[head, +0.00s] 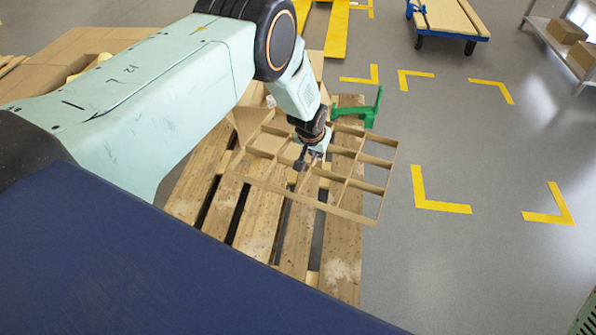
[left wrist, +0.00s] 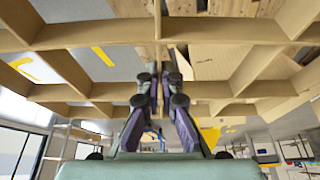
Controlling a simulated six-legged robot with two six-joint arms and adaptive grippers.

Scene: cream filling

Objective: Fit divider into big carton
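The divider (head: 349,203) is a tan cardboard grid of open cells. It is held roughly flat above the wooden pallet, whose slats show through its cells. My left gripper (head: 308,158) is at the divider's inner walls. In the left wrist view the two dark fingers (left wrist: 159,90) stand close on either side of one wall of the divider (left wrist: 200,30), and the grip looks closed. The big carton (head: 248,121) shows as tan cardboard flaps beside and behind the divider, mostly hidden by my arm and the grid. My right gripper is not in view.
The wooden pallet (head: 255,225) lies below. A green tape dispenser (head: 360,109) is at the pallet's far right corner, close to the divider. More cardboard (head: 70,55) lies at the far left. Grey floor with yellow corner marks (head: 440,206) is free at right.

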